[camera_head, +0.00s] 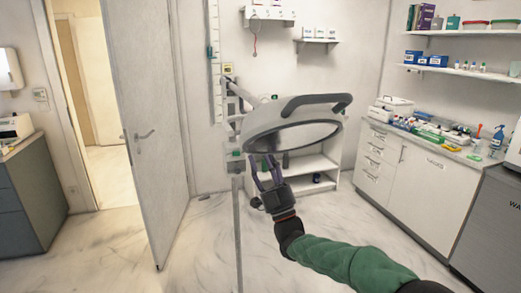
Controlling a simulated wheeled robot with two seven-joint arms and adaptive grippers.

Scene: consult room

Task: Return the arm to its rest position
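My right arm, in a green sleeve, reaches in from the lower right of the head view. Its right gripper (264,160) points up and away from me, with its two purple-grey fingers apart and nothing seen between them. The fingertips are just at or below the lower left edge of a large white lamp-like head (265,118) with a dark-rimmed oval face and a grey handle. I cannot tell whether they touch it. My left gripper is not in view.
The lamp-like head hangs on a jointed arm near a vertical pole (238,235). A low white shelf unit (328,163) stands behind. A cluttered counter (455,155) is on the right. An open door (150,140) and grey cabinet (30,205) are left. The floor between is clear.

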